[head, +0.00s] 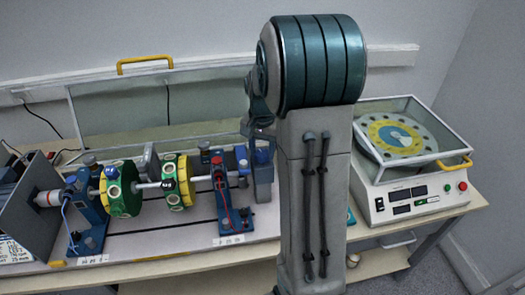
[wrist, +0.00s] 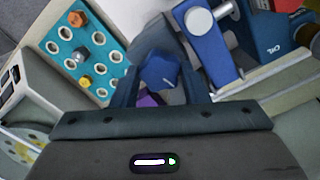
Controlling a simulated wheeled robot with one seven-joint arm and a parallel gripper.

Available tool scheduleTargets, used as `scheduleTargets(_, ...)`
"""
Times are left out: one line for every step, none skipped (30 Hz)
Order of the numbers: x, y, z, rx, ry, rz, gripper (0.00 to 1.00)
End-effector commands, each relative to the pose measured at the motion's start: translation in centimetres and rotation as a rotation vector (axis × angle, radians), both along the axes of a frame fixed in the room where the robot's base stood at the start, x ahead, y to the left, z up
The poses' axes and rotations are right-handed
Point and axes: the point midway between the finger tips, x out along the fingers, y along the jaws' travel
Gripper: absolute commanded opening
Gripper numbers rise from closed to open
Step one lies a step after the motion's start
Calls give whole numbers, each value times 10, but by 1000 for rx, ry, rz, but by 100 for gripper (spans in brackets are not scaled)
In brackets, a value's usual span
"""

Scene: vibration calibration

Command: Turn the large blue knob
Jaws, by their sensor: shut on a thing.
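The large blue knob (wrist: 160,70) sits between the two fingers of my gripper (wrist: 162,78) in the wrist view. The fingers are shut on it, one on each side.
The shaft rig has green-and-yellow discs (head: 121,189) and a blue bearing stand (head: 229,198). A white balancing machine (head: 410,196) stands to the right. In the wrist view a teal tray (wrist: 92,58) holds several bolts close to my gripper.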

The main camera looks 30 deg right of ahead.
Motion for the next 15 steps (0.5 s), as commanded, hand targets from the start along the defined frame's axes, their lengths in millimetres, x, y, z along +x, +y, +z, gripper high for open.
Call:
scheduleTargets(0, 0, -1, -1, -2, 43, 18)
scheduleTargets(0, 0, -1, 0, -1, 71, 18)
scheduleTargets(0, 0, -1, -1, -2, 109, 18)
scheduleTargets(0, 0, -1, -1, -2, 138, 18)
scheduleTargets(0, 0, -1, -1, -2, 167, 18)
scheduleTargets(1, 0, -1, -1, -3, 204, 18)
scheduleTargets(1, 0, -1, -1, -3, 233, 18)
scheduleTargets(1, 0, -1, -1, -3, 262, 18)
scheduleTargets(1, 0, -1, -1, -3, 299, 18)
scheduleTargets(1, 0, -1, -1, -3, 328, 18)
scheduleTargets(1, 0, -1, -1, -3, 356, 18)
scheduleTargets(0, 0, 0, -1, -3, 394, 18)
scheduleTargets(0, 0, 0, -1, -3, 422, 18)
scheduleTargets(0, -1, 0, -1, -3, 451, 18)
scheduleTargets(0, -1, 0, -1, -3, 488, 18)
